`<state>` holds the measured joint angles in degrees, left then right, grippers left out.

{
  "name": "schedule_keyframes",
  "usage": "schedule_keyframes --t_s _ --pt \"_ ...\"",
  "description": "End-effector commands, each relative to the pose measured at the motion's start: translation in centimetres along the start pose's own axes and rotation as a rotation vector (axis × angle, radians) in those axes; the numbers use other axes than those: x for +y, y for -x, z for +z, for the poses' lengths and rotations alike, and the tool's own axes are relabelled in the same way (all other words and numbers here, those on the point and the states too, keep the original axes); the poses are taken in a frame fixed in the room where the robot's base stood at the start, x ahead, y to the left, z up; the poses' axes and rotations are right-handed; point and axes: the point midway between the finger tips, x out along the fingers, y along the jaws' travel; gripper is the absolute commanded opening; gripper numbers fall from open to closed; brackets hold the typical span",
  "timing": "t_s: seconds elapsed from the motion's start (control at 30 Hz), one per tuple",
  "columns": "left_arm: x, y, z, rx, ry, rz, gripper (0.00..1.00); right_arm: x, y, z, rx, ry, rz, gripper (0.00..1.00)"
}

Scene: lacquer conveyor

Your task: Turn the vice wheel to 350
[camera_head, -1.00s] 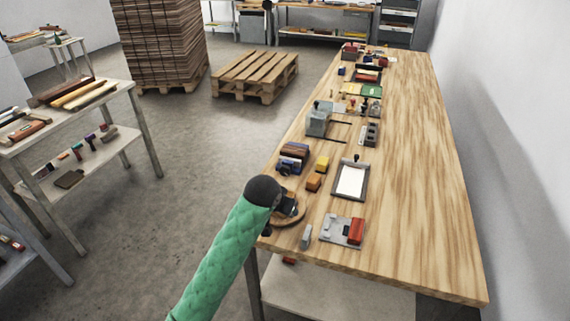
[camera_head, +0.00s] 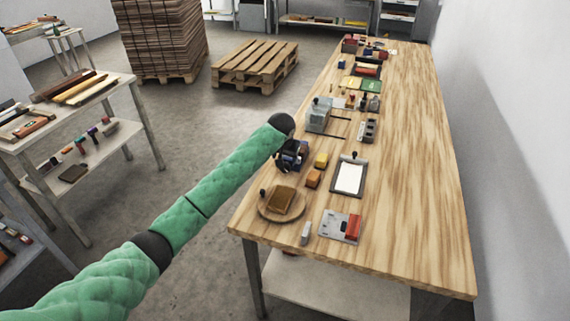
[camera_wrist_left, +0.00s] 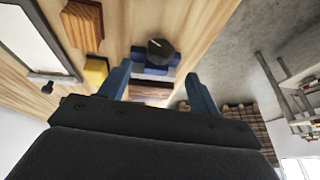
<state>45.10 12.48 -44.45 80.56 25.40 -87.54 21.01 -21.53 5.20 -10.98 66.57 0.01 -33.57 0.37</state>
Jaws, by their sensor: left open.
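The vice (camera_head: 302,152) is a small blue and brown block at the left edge of the long wooden table, partly hidden by my left gripper (camera_head: 284,164). In the left wrist view, the blue vice body (camera_wrist_left: 150,70) shows just beyond and between my fingertips. A dark round wheel (camera_wrist_left: 162,49) faces the camera there. My left gripper (camera_wrist_left: 160,84) is open, with one blue finger on each side of the view and nothing visibly clamped. I cannot tell whether a finger touches the wheel. No readable number shows. My right gripper is out of view.
A round wooden board with a brown block (camera_head: 281,199) lies nearer. A grey machine (camera_head: 318,115) stands behind. The table's right side is clear.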

Motion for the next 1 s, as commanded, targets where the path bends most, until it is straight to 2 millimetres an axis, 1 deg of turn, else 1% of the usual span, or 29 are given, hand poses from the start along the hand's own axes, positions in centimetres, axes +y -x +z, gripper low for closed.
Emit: schedule_keyframes --t_s 0.3,0.5,0.63,0.87,0.97,1.0 --pt "0.0 -4.2 0.1 -0.003 0.0 0.0 0.63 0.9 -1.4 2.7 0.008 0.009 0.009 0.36" --pt "0.0 -6.2 0.0 -0.001 0.0 0.001 0.63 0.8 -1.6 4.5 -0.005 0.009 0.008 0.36" --pt "0.1 -6.7 0.1 0.0 -0.001 0.0 0.63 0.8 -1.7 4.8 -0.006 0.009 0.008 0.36" --pt "0.1 -6.8 0.1 0.0 -0.001 0.001 0.63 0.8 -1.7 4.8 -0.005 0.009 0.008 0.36" --pt "0.1 -6.8 0.1 0.0 -0.001 0.001 0.45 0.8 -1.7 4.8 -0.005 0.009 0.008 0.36" --pt "0.1 -6.8 0.1 0.0 -0.001 0.001 0.37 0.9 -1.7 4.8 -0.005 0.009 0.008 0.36"
